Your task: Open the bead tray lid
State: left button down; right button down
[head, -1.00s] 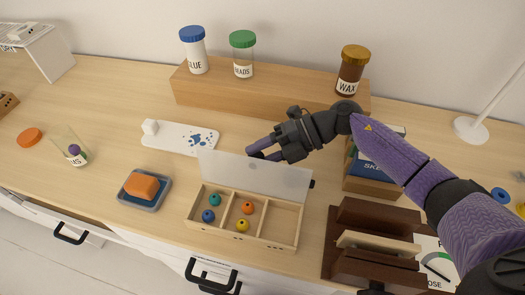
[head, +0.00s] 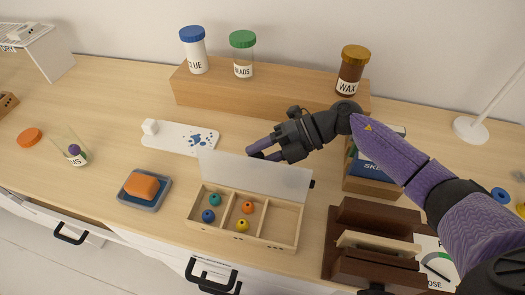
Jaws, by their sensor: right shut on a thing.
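The bead tray (head: 269,244) is a light wooden box with compartments near the front of the desk. Teal and blue beads lie in its left compartment, orange and yellow beads in the middle one, and the right one looks empty. Its pale translucent lid (head: 255,176) stands raised along the tray's back edge, with a small dark piece at its right end. My right gripper (head: 256,151) is at the lid's top edge and is shut on the lid; the exact contact is hard to see. My left gripper is not in view.
A sponge (head: 141,186) in a blue dish stands left of the tray. A dark wooden rack (head: 375,215) is close on the right. A wooden riser (head: 270,103) with jars is behind, and a white paint-spotted board (head: 183,138) lies in front of it.

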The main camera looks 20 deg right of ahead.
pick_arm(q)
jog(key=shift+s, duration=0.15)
pick_arm(e)
jog(key=shift+f, duration=0.1)
